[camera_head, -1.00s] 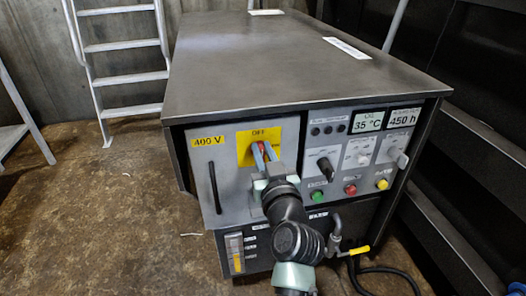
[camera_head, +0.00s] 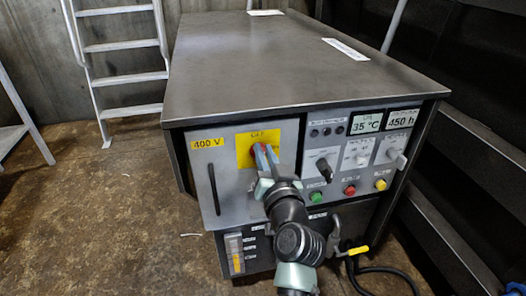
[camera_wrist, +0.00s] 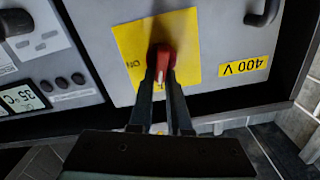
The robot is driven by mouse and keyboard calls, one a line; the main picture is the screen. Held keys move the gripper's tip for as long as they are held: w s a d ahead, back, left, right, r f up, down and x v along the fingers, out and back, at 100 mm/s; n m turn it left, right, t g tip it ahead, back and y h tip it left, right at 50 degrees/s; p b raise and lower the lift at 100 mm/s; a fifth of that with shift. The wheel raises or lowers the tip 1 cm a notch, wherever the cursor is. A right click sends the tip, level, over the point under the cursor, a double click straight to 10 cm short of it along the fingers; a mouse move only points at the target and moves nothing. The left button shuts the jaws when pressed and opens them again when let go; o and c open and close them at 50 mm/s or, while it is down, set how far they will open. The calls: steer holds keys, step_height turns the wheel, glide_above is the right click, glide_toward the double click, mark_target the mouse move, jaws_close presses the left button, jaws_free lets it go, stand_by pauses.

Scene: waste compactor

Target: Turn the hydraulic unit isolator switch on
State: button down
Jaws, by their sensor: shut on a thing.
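The isolator switch is a red rotary handle (camera_wrist: 164,60) on a yellow plate (camera_wrist: 187,35), on the grey 400 V panel of the hydraulic unit. In the head view the yellow plate (camera_head: 244,153) is at the panel's upper right, and little of the red handle shows between my fingers. My gripper (camera_head: 264,158) comes from the front and is shut on the handle. In the wrist view my gripper (camera_wrist: 163,82) has one finger on each side of it. The handle stands roughly upright in that picture. My fingers hide part of the plate's lettering.
A black door handle (camera_head: 214,190) is left of the switch. A black selector knob (camera_head: 324,168) and green (camera_head: 316,197), red (camera_head: 349,190) and yellow (camera_head: 381,184) buttons are to the right. A hose with a yellow lever (camera_head: 357,250) is below. Floor at left is open.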

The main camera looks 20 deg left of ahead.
steer(key=shift+w+d+f+m+p, duration=0.2)
steer(key=shift+m+p, duration=0.5)
steer(key=shift+m, duration=1.7)
steer(key=shift+d+f+m+p, duration=0.15)
steer(key=shift+f+m+p, duration=0.4)
steer(key=shift+m, duration=1.85)
steer(key=shift+w+d+f+m+p, duration=0.15)
steer(key=shift+m+p, duration=0.65)
steer(key=shift+m, duration=1.6)
steer(key=c, duration=0.9)
jaws_free()
steer(key=shift+o, duration=0.2)
steer(key=p+v, duration=0.2)
steer(key=v, duration=1.1)
